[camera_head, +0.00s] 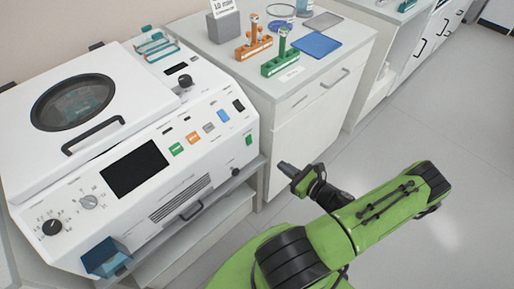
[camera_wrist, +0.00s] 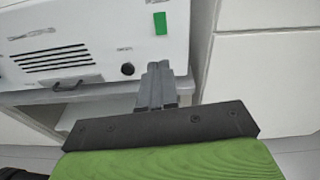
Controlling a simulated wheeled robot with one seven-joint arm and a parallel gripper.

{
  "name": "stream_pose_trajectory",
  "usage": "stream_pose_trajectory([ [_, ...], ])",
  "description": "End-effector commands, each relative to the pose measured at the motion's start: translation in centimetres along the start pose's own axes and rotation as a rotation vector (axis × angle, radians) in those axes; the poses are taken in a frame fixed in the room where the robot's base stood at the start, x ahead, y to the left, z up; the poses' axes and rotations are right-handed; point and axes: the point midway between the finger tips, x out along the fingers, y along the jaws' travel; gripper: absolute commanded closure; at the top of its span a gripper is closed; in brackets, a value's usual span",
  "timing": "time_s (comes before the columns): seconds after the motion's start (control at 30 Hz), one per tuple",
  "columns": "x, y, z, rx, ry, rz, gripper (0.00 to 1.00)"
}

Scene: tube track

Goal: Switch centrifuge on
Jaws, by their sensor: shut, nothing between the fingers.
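The white centrifuge (camera_head: 205,155) stands on a bench at the left in the head view, its round-windowed lid closed. Its front panel carries a dark screen, several coloured buttons, knobs and a vent. On its right part is a small green switch (camera_head: 249,140), which shows as a green rectangle in the wrist view (camera_wrist: 160,23). A black round knob (camera_head: 235,171) sits below it and also shows in the wrist view (camera_wrist: 127,69). My gripper (camera_head: 283,166) is shut and empty, in front of the centrifuge's right end and apart from it. In the wrist view the fingertips (camera_wrist: 158,66) appear below the green switch.
A white cabinet (camera_head: 315,135) stands right of the centrifuge, with an orange tube rack (camera_head: 254,46), a green rack (camera_head: 281,64) and a blue mat (camera_head: 316,45) on top. A blue bin (camera_head: 106,257) hangs at the front left. The floor at right is clear.

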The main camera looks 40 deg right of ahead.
Motion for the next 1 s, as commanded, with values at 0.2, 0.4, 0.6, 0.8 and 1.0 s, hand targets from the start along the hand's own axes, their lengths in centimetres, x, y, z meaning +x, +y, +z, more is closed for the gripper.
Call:
stream_pose_trajectory([
  [0.2, -0.3, 0.1, -0.4, 0.076, -0.039, -0.026, 1.00],
  [0.4, -0.2, 0.1, -0.3, 0.072, -0.037, -0.025, 1.00],
  [0.6, 2.4, 0.1, -0.3, 0.071, -0.039, -0.019, 1.00],
  [0.8, 6.8, 0.0, -0.2, 0.069, -0.037, -0.019, 1.00],
  [1.0, 11.1, -0.1, -0.1, 0.068, -0.037, -0.021, 1.00],
])
